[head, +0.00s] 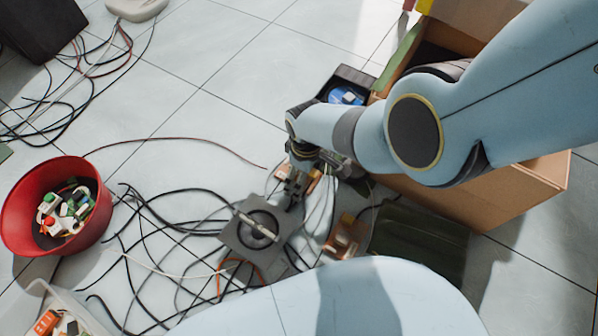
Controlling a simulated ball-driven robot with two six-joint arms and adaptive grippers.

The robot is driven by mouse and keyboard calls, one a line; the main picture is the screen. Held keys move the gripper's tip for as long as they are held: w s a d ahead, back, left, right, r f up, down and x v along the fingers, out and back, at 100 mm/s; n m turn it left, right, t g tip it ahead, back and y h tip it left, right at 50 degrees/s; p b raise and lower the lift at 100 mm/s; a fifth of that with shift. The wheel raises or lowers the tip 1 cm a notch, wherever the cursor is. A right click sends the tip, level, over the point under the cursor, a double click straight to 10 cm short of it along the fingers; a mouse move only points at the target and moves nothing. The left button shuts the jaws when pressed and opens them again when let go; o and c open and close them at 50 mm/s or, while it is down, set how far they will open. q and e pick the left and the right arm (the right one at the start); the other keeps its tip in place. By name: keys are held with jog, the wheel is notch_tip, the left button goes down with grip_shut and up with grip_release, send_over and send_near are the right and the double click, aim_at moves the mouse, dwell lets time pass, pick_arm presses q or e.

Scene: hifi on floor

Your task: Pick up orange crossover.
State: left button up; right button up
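An orange-brown part with small blocks on it (345,238), which looks like the orange crossover, lies on the floor among cables, right of the grey square plate. My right arm comes in from the right, and its dark gripper (294,188) points down to the upper left of this part, apart from it. Small tan-orange pieces (314,180) show close beside the gripper; the arm hides part of them, and I cannot tell what they belong to. Whether the fingers are open or shut is unclear. My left gripper is not in view.
A grey square plate with a round centre (240,240) lies just below the gripper amid black cables (180,205). A cardboard box (505,190) and dark green block (425,240) stand right. A red bowl of parts (98,222) is left. Floor at upper middle is clear.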

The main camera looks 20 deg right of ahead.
jog(key=c, duration=1.4)
jog(key=shift+r, duration=0.1)
